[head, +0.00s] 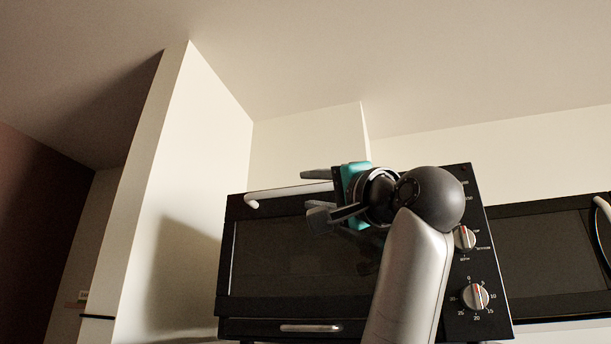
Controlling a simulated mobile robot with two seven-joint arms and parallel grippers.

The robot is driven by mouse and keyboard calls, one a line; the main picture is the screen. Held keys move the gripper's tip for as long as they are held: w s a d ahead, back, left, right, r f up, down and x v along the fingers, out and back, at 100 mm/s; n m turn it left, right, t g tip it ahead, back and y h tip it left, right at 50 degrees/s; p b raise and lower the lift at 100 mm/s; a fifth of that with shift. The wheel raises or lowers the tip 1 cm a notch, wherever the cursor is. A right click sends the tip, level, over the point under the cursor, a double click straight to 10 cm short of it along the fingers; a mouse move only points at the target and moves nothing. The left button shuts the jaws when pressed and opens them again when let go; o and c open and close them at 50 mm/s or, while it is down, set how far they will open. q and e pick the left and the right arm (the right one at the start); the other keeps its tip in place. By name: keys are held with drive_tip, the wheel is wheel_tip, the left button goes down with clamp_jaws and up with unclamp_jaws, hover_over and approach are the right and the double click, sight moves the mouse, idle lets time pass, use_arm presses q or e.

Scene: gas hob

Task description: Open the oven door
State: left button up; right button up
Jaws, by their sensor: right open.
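The black oven (350,327) stands in the middle of the head view, with a dark glass door (275,258) that looks closed. A white bar handle (272,194) runs along the door's top edge. My right gripper (313,195) is open in front of the upper door, its fingers pointing left. It overlaps the right part of the handle in the picture; I cannot tell whether it touches. My right arm hides part of the door and control panel. My left gripper is not in view.
The oven's control panel (487,322) has knobs, including a lower one (475,297). A second black appliance (545,262) with a dark window stands to the right. A pale wall panel (192,165) rises to the left. A small handle (310,328) sits below the door.

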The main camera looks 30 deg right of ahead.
sight(308, 190)
drive_tip(key=shift+p+x, duration=0.45)
drive_tip(key=shift+x, duration=1.05)
clamp_jaws()
drive_tip(key=shift+f, duration=0.1)
